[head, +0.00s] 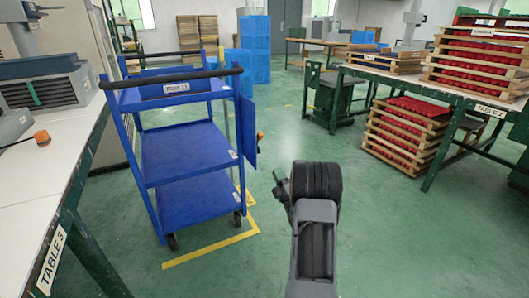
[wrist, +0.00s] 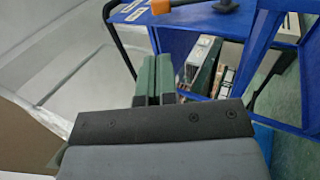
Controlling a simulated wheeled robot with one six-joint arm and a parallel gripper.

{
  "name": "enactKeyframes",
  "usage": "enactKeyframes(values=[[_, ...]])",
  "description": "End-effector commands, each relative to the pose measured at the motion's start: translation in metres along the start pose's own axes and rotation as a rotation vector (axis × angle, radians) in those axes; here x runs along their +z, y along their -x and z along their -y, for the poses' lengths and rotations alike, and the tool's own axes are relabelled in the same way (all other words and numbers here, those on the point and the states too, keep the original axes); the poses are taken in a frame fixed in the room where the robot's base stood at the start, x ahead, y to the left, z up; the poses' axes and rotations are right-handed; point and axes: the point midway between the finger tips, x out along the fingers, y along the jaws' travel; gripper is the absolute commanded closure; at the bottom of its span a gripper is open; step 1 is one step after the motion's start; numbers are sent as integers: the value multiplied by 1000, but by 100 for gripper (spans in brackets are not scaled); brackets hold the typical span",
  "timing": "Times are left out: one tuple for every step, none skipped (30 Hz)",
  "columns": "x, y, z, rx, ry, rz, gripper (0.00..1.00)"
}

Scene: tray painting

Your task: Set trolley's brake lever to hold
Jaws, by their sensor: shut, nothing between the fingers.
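In the wrist view an orange and dark lever (wrist: 190,5) shows at the top against a blue panel (wrist: 200,24), partly cut off by the frame edge. I cannot read its setting. My gripper (head: 277,182) is right of the trolley, apart from the lever. Its green fingers (wrist: 154,78) are together and empty in the wrist view.
Table 3 (head: 80,146) stands at the left, with an orange-tipped thing (head: 42,137) on it. Yellow floor tape (head: 212,250) runs by the trolley. Green floor between is open.

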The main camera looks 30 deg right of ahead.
Motion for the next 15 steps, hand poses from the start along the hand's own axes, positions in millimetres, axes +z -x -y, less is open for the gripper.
enactKeyframes(values=[[1,2,1,5,3,0,100],[1,2,1,7,4,-1,100],[1,2,0,8,5,-1,100],[1,1,0,9,5,-1,100],[1,1,0,8,4,-1,100],[1,1,0,8,4,-1,100],[1,1,0,8,4,-1,100],[1,1,0,7,4,-1,100],[0,1,0,7,3,-1,100],[0,1,0,7,3,-1,100],[0,0,0,7,3,-1,100],[0,0,0,7,3,-2,100],[0,-2,0,7,3,-2,100],[0,-4,0,7,3,-2,100],[0,-7,1,8,3,-3,100]])
